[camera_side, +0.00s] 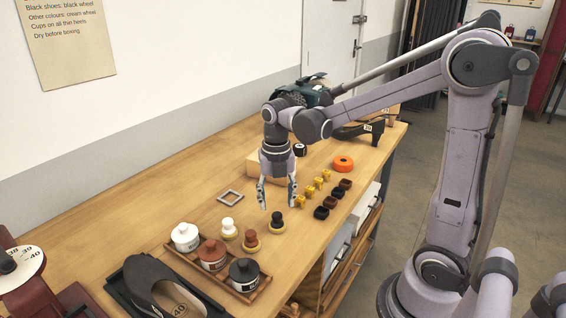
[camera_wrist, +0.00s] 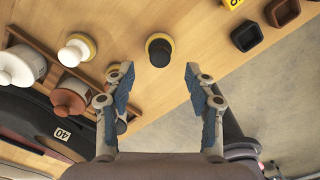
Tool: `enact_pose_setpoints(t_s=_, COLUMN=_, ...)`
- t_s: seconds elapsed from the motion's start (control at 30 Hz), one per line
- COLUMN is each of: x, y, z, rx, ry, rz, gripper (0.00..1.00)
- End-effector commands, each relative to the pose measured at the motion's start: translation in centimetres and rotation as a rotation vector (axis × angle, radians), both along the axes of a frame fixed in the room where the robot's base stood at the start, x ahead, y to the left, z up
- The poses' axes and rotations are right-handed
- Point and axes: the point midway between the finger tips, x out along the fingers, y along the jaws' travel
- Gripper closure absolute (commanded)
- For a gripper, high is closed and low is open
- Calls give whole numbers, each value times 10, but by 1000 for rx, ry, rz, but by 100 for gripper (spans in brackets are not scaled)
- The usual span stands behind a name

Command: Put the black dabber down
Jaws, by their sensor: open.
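The black dabber (camera_side: 277,222), a dark knob on a yellowish round pad, stands upright on the wooden table. In the wrist view the black dabber (camera_wrist: 159,48) shows from above, just beyond the gap between the fingertips. My gripper (camera_side: 277,203) is open and points down above it, with a finger to either side and nothing held. In the wrist view my gripper (camera_wrist: 158,70) shows its two fingers wide apart.
The white dabber (camera_side: 228,226) and brown dabber (camera_side: 250,240) stand to the left. A wooden tray (camera_side: 262,284) with white, brown and black jars lies in front. Small dark cups (camera_side: 321,213) and yellow pieces (camera_side: 309,191) stand to the right.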

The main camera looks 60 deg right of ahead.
Motion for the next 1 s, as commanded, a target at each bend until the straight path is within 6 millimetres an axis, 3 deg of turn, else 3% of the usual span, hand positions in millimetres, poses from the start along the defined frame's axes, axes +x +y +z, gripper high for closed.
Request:
enact_pose_setpoints(t_s=0.3, x=0, y=0, z=46, rx=0, ry=0, rz=0, gripper=45)
enact_pose_setpoints(t_s=0.63, x=-2, y=2, z=65, rx=-1, ry=-11, rz=-44, gripper=45)
enact_pose_setpoints(t_s=0.77, x=-10, y=8, z=67, rx=-2, ry=-56, rz=-210, gripper=45)
enact_pose_setpoints(t_s=1.0, x=-28, y=22, z=68, rx=48, ry=-187, rz=-708, gripper=45)
